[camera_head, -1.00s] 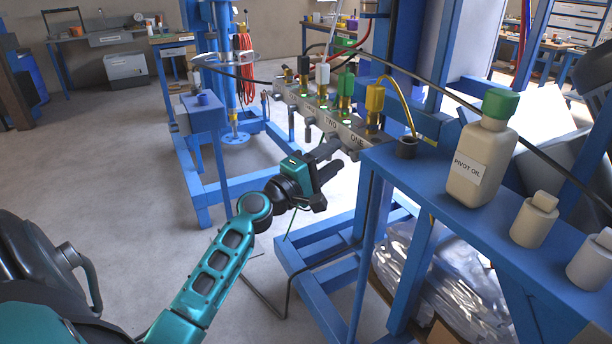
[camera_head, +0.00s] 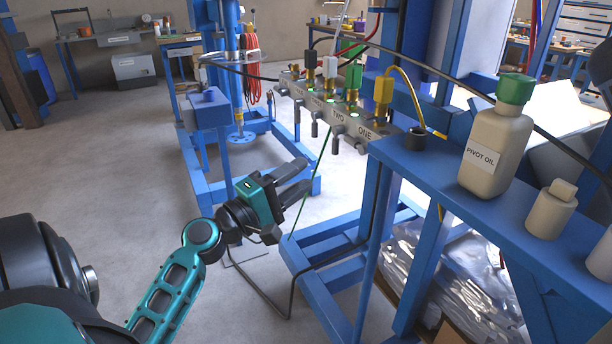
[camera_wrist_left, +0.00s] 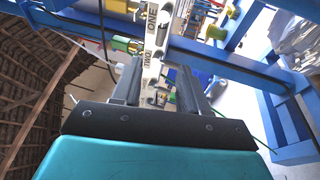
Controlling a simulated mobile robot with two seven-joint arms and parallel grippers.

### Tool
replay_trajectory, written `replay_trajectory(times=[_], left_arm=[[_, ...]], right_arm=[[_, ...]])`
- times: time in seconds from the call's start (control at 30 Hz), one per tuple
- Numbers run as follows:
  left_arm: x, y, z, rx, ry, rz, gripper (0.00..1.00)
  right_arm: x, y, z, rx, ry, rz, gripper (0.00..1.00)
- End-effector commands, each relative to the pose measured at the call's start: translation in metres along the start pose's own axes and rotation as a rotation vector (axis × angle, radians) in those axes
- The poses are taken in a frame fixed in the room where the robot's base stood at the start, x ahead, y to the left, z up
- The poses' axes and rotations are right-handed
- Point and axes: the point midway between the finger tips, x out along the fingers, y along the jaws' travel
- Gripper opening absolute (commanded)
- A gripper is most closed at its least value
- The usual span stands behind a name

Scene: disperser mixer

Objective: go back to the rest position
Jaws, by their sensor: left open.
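My left gripper (camera_head: 291,184) is open and empty in the head view, its black fingers pointing up and to the right. It hangs in free air, apart from and below left of the valve manifold (camera_head: 337,121), whose labels TWO and ONE can be read. In the left wrist view the two fingers of the left gripper (camera_wrist_left: 160,82) stand apart with nothing held, and the manifold (camera_wrist_left: 150,37) shows beyond them. My right gripper is in neither view.
A blue bench at right (camera_head: 415,165) carries a PIVOT OIL bottle (camera_head: 494,142) with a green cap and smaller beige bottles (camera_head: 548,210). A blue frame (camera_head: 325,277) and plastic-wrapped goods (camera_head: 440,270) stand below. The floor at left (camera_head: 90,160) is clear.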

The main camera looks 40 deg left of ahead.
Motion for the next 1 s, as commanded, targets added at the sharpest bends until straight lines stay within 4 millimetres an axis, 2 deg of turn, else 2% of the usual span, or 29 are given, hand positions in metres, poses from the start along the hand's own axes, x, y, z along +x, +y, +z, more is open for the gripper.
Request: replay_trajectory(times=[0.27, 0.37, 0.47, 0.63, 0.8, 1.0], left_arm=[[0.0, -0.001, 0.001, 0.003, 0.0, -0.004, 0.43], [0.0, -0.01, 0.006, 0.044, -0.003, -0.042, 0.43], [-0.002, -0.034, 0.02, 0.149, -0.018, -0.136, 0.43], [-0.02, -0.093, 0.06, 0.455, -0.097, -0.354, 0.43], [-0.052, -0.141, 0.103, 0.794, -0.24, -0.523, 0.43], [-0.096, -0.173, 0.157, 1.19, -0.457, -0.614, 0.43]], right_arm=[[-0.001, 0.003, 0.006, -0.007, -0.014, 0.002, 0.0], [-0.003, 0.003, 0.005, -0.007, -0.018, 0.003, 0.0], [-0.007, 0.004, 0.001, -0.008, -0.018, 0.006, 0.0], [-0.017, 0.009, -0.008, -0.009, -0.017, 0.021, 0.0], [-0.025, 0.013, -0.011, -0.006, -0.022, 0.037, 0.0], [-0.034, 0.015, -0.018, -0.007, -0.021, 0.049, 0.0]])
